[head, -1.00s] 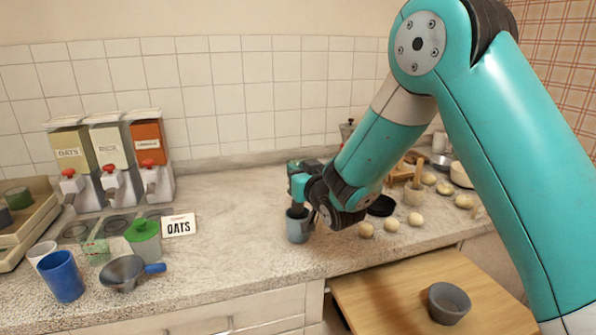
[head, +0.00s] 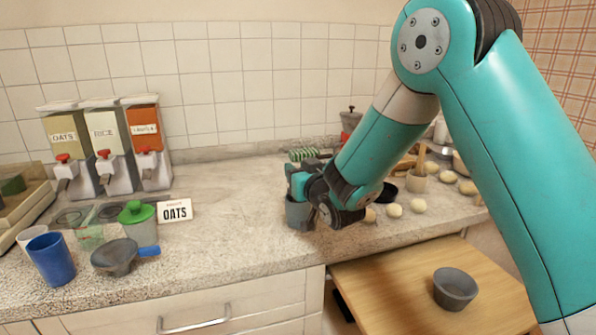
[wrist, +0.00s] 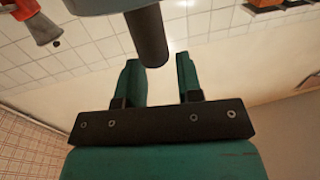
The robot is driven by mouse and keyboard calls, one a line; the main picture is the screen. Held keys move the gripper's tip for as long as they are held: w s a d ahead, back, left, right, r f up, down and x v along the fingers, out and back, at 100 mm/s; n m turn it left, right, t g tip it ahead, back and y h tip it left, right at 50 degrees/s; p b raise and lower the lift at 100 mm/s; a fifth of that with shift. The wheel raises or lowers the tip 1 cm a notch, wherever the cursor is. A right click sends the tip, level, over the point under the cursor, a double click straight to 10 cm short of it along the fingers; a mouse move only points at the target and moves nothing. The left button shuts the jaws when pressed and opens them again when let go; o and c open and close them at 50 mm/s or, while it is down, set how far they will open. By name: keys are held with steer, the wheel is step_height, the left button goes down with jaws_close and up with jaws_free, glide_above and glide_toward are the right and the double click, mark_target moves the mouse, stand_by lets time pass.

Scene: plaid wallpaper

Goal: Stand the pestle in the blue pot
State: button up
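The blue-grey pot (head: 298,215) stands on the counter in the head view, just below my gripper (head: 300,182), which covers part of its top. In the wrist view, the pot's bluish-grey side (wrist: 95,5) shows at the top edge. A dark, round-ended rod, apparently the pestle (wrist: 151,42), sticks out from beside or inside it; its far end is hidden, so I cannot tell which. My gripper's two green fingers (wrist: 160,80) are apart, with the rod's end near the gap between their tips. I see no grip on it.
A grey bowl (head: 455,288) sits on the lower wooden board.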

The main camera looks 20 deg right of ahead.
steer(key=shift+o, duration=1.3)
steer(key=s+d+b, duration=0.2)
steer(key=s+b, duration=1.4)
steer(key=s, duration=0.1)
steer(key=shift+d, duration=0.35)
steer(key=shift+s, duration=0.1)
